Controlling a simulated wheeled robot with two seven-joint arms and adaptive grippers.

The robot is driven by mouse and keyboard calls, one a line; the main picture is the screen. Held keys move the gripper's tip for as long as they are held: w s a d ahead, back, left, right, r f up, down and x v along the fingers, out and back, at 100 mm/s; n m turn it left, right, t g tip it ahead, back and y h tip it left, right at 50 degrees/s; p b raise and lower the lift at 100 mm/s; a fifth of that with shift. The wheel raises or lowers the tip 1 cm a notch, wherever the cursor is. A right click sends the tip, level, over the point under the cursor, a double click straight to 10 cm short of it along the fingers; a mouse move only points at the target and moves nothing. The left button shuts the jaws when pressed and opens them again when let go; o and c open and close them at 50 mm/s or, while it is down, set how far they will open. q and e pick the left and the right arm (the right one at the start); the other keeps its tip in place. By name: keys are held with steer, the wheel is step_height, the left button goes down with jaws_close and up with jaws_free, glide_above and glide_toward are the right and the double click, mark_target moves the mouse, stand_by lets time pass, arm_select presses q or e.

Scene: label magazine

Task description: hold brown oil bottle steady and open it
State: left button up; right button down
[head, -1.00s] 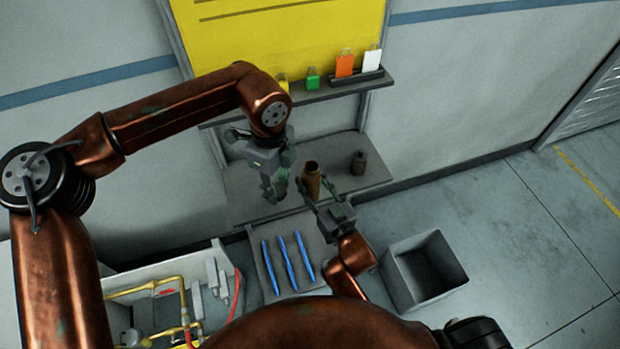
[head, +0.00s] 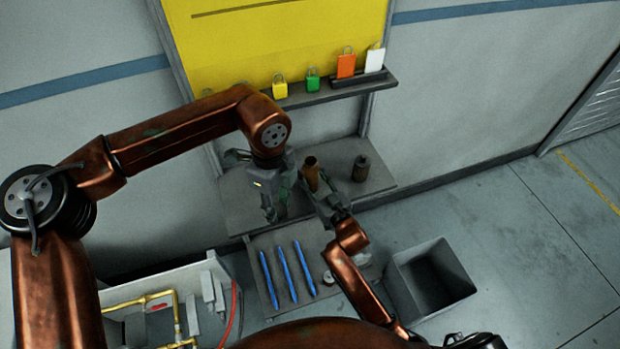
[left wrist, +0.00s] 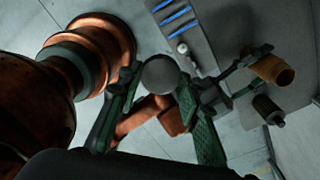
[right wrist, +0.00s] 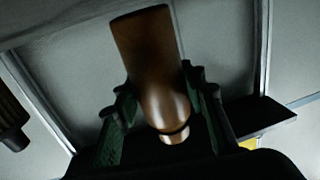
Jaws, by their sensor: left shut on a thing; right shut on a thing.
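The brown oil bottle (head: 311,175) is held by my right gripper (head: 318,190) above the grey bench and looks slightly tilted. In the right wrist view the bottle (right wrist: 150,60) sits between the two green fingers (right wrist: 165,110). In the left wrist view, the bottle (left wrist: 270,68) is off to the right, apart from my left gripper. My left gripper (head: 272,212) is left of the bottle. In the left wrist view its fingers (left wrist: 158,82) are closed around a round grey disc (left wrist: 160,73) that looks like a cap.
A dark bottle (head: 361,170) stands on the grey bench (head: 240,195), right of the brown one. A tray (head: 262,245) with blue pens and a small pale round thing (head: 328,277) lies in front. A grey bin (head: 405,275) stands at right.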

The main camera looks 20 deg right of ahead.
arm_select(q)
steer(key=shift+w+f, duration=0.2)
steer(key=shift+f, duration=0.45)
arm_select(e)
steer(key=shift+f, duration=0.95)
arm_select(q)
steer(key=shift+r, duration=0.1)
arm_select(e)
steer(key=shift+r, duration=0.15)
arm_select(q)
steer(key=shift+s, duration=0.1)
arm_select(e)
steer(key=c, duration=1.7)
jaws_free()
steer(key=shift+f, duration=0.25)
steer(key=o, duration=0.5)
steer(key=shift+c, duration=0.2)
steer(key=shift+r, duration=0.1)
